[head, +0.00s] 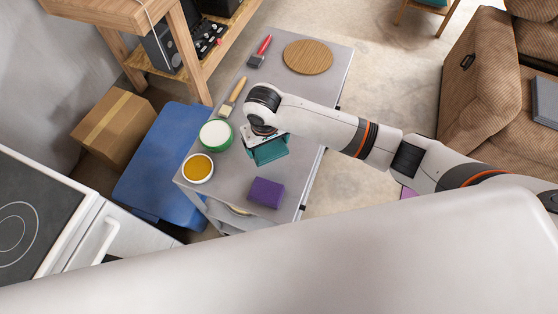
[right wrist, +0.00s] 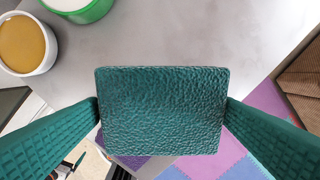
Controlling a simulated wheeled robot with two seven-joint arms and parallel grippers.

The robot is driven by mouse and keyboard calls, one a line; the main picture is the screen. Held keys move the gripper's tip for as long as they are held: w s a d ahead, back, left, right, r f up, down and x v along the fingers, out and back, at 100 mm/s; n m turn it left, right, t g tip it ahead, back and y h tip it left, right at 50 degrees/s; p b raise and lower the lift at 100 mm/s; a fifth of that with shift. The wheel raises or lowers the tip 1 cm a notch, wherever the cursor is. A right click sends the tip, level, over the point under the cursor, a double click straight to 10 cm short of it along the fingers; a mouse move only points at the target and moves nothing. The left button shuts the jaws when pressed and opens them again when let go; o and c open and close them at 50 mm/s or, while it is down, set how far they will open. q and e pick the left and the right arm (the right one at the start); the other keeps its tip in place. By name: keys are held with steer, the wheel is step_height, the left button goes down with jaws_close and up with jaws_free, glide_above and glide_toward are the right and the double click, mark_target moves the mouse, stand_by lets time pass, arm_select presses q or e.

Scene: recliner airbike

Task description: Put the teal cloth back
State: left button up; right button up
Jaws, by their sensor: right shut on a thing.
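The teal cloth (right wrist: 162,110) is a folded, rough-textured rectangular pad in the right wrist view. My right gripper (head: 268,150) is shut on it, with one green ridged finger pressed against each side edge. My left gripper is out of view.

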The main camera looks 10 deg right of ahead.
mark_target(279, 145)
steer(key=shift+d+r+g, duration=0.25)
steer(key=shift+d, duration=0.4)
steer(key=shift+d+r+g, duration=0.25)
steer(key=shift+d, duration=0.35)
steer(key=shift+s+d+f, duration=0.1)
steer(key=shift+d+f, duration=0.1)
steer(key=shift+f, duration=0.05)
step_height(279, 145, down, 4)
steer(key=shift+f+p, duration=0.1)
steer(key=shift+p, duration=0.5)
step_height(279, 145, down, 5)
steer(key=shift+f, duration=0.1)
steer(key=o, duration=0.8)
step_height(279, 145, up, 12)
steer(key=shift+r+b, duration=0.1)
steer(key=shift+b, duration=0.2)
